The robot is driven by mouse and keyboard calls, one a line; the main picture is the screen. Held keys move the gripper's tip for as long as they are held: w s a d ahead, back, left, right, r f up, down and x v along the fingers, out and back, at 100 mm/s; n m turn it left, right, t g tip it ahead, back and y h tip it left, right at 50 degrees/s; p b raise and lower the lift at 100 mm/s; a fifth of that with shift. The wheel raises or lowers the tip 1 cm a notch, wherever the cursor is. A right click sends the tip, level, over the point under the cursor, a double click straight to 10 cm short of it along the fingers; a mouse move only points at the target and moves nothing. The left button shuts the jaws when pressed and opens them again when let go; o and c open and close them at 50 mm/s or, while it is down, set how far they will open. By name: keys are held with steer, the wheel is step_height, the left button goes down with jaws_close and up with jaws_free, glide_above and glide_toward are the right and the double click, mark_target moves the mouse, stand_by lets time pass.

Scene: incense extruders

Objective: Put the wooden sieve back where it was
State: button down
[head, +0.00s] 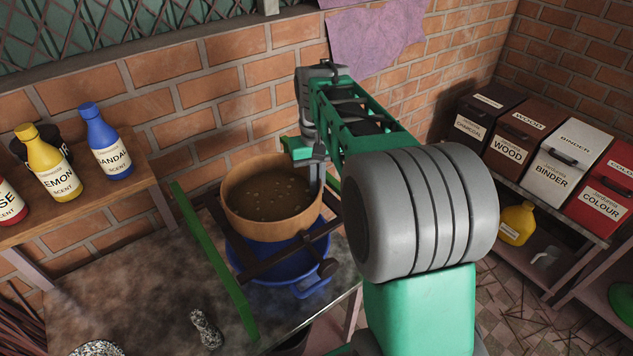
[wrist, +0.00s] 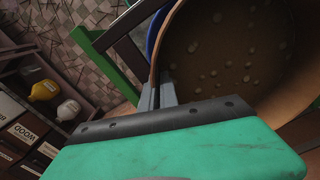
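The wooden sieve (head: 262,229) is a round, light-brown hoop with a dark speckled mesh floor. In the head view it is roughly level above a blue tub (head: 268,272) and dark wooden rails (head: 262,266). I cannot tell whether it rests on the rails or hangs just above them. My gripper (head: 316,184) reaches down at the sieve's right rim. In the wrist view its two grey fingers (wrist: 157,95) sit on either side of the sieve's wall (wrist: 163,45), shut on it with almost no gap. The fingertips are partly hidden.
A green bar (head: 215,262) runs along the left of the tub. A grey worktable (head: 130,285) has a small patterned object (head: 206,328) on it. Scent bottles, such as the yellow one (head: 50,168), stand on a left shelf. Labelled bins (head: 556,163) line the right.

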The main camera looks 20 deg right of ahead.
steer(key=shift+f, duration=0.25)
steer(key=c, duration=1.5)
jaws_free()
steer(key=shift+c, duration=0.2)
